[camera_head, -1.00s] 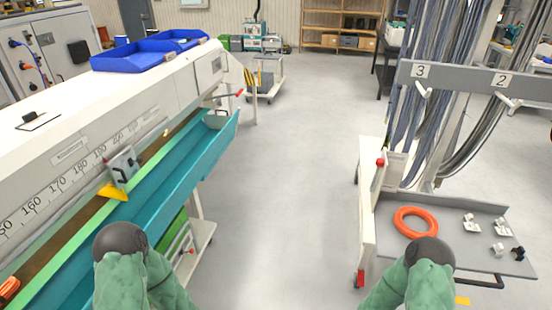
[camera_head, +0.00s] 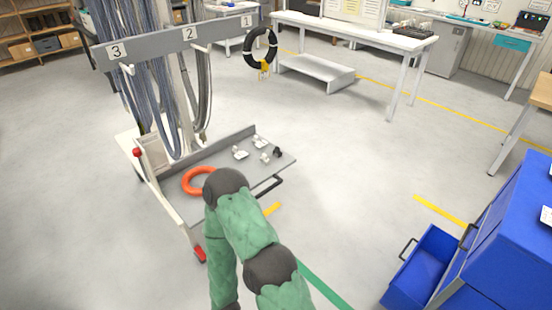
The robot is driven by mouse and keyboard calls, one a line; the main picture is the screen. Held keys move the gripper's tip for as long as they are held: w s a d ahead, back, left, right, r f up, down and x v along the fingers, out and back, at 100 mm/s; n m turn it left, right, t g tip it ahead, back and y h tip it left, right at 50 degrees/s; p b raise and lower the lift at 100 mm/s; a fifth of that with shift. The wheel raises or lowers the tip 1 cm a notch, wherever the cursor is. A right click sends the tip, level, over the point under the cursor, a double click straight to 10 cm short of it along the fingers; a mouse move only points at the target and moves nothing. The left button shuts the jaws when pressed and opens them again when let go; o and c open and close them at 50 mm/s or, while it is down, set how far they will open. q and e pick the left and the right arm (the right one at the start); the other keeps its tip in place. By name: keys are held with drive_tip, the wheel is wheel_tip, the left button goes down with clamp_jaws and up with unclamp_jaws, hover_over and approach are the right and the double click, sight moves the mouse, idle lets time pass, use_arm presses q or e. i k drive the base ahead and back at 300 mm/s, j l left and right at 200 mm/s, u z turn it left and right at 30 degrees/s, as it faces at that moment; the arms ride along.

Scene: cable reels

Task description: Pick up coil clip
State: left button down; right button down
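Several small white pieces (camera_head: 240,153) that look like clips lie on the grey tray (camera_head: 220,152) of the cable cart, with one dark piece (camera_head: 277,152) at their right. At this size I cannot tell which of them is the coil clip. An orange coil (camera_head: 187,182) lies on the tray to their left, partly hidden behind my green arm. A black coil (camera_head: 247,55) with a yellow piece (camera_head: 264,67) at its lower right hangs at the rack's right end. Neither of my grippers shows in this view.
Grey cables (camera_head: 150,85) hang from the rack bar (camera_head: 150,50) marked 3, 2, 1. A blue cabinet (camera_head: 510,230) with an open drawer (camera_head: 425,262) stands at the lower right. A white table (camera_head: 345,30) stands at the back. The floor between is clear.

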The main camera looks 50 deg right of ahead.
sight(264, 158)
drive_tip(key=z, duration=1.65)
